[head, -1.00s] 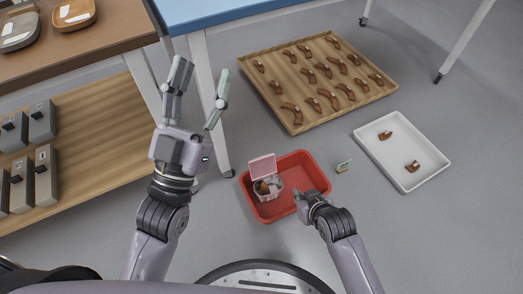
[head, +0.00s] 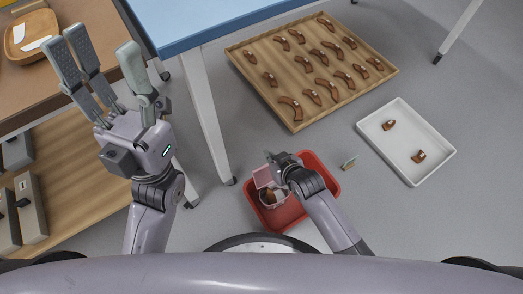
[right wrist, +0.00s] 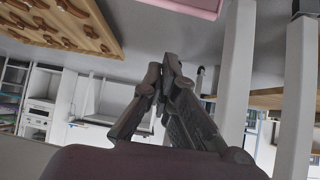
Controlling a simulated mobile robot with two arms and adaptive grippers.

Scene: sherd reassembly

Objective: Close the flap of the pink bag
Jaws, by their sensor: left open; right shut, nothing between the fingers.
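The pink bag (head: 280,203) stands in a red tray (head: 325,176) on the floor, with a brown piece showing in its open mouth. Its pink flap (head: 262,177) stands raised at the back of the bag. My right gripper (head: 270,157) is shut and empty, just behind and beside the flap; whether it touches the flap I cannot tell. My left gripper (head: 103,48) is open and empty, raised at the left, far from the bag.
A wooden tray (head: 297,122) with several brown sherds lies behind. A blue table's leg (head: 210,115) stands left of the red tray.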

